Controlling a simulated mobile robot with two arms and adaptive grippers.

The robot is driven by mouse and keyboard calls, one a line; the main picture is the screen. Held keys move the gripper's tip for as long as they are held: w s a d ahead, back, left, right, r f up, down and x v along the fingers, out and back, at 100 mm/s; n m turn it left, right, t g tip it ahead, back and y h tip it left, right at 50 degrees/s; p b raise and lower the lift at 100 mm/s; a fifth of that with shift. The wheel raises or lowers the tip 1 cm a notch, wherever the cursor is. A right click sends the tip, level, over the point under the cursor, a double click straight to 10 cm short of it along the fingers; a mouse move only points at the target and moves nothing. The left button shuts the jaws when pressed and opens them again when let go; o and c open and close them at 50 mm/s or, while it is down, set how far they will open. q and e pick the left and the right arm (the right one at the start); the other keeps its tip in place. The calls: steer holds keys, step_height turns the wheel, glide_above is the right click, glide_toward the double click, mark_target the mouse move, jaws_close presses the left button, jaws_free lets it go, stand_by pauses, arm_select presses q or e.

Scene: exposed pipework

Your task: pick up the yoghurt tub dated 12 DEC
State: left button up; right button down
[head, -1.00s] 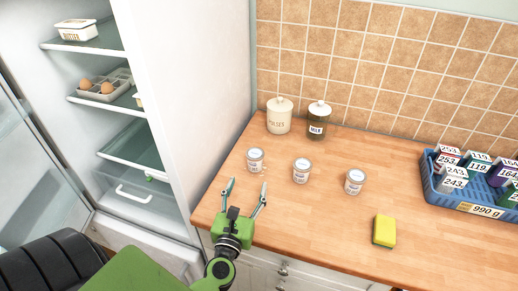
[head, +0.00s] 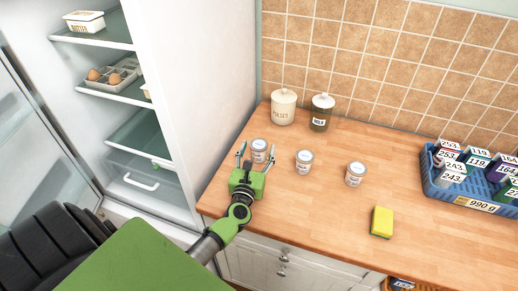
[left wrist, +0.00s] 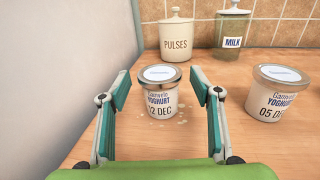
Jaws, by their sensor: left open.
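Three white yoghurt tubs stand upright in a row on the wooden counter. The leftmost tub (head: 259,151) reads 12 DEC in the left wrist view (left wrist: 159,97). The middle tub (head: 304,162) reads 05 DEC as far as it shows in the left wrist view (left wrist: 275,98). The right tub (head: 355,174) has a date too small to read. My left gripper (head: 256,150) is open, its fingers on either side of the 12 DEC tub, with gaps visible in the left wrist view (left wrist: 164,82). My right gripper is not in view.
A PULSES jar (head: 284,109) and a MILK jar (head: 320,115) stand behind the tubs. A yellow sponge (head: 381,222) and a blue crate of labelled packets (head: 436,180) are to the right. The open fridge (head: 190,90) borders the counter's left. Pale spots lie around the 12 DEC tub.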

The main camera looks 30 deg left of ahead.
arm_select(q)
steer(key=x, duration=0.2)
steer(key=shift+w+a+f, duration=0.1)
steer(key=shift+w+a, duration=0.05)
steer(key=shift+w, duration=0.1)
steer(key=c, duration=1.2)
steer(key=shift+o, duration=0.2)
